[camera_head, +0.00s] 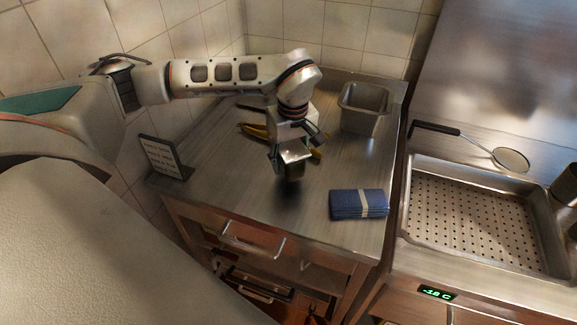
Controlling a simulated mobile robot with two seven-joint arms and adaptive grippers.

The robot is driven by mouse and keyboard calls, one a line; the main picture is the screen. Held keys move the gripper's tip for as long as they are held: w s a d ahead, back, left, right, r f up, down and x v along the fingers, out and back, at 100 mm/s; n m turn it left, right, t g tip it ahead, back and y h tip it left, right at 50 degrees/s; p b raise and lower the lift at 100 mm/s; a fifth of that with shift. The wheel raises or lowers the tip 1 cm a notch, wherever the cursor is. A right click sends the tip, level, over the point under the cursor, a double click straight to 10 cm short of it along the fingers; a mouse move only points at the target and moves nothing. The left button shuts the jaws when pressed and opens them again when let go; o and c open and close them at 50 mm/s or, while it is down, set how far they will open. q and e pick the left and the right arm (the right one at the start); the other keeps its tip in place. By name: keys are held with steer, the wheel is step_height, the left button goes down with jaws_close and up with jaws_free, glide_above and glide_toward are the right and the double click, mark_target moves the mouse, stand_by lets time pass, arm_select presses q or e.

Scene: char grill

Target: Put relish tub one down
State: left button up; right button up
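My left gripper (290,160) points down over the steel counter (240,185). A small dark olive-brown thing, which looks like relish tub one (294,171), is at its fingertips. The gripper looks shut on it, with a finger along its left side. The tub is mostly hidden by the gripper, and its label and contents do not show. A dark shadow lies on the counter just below it; I cannot tell whether the tub touches the counter. My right gripper is not in view.
A folded blue cloth (345,204) with a pale band lies right of the gripper. A steel container (363,110) stands at the back right. Yellow-handled things (254,131) lie behind the gripper. A small sign (160,158) stands left. A perforated tray (470,215) and a skimmer (470,146) are far right.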

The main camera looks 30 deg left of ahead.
mark_target(290, 146)
arm_select(q)
steer(key=shift+f, duration=1.25)
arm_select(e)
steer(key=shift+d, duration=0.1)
arm_select(q)
steer(key=shift+f, duration=0.15)
steer(key=o, duration=1.4)
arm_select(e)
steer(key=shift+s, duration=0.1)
arm_select(q)
steer(key=shift+r, duration=0.5)
steer(key=r, duration=0.6)
steer(key=d+r, duration=0.1)
steer(key=r, duration=0.3)
steer(key=shift+s+b, duration=0.3)
steer(key=shift+b, duration=0.1)
steer(key=shift+s+d+r, duration=0.1)
steer(key=shift+r, duration=0.5)
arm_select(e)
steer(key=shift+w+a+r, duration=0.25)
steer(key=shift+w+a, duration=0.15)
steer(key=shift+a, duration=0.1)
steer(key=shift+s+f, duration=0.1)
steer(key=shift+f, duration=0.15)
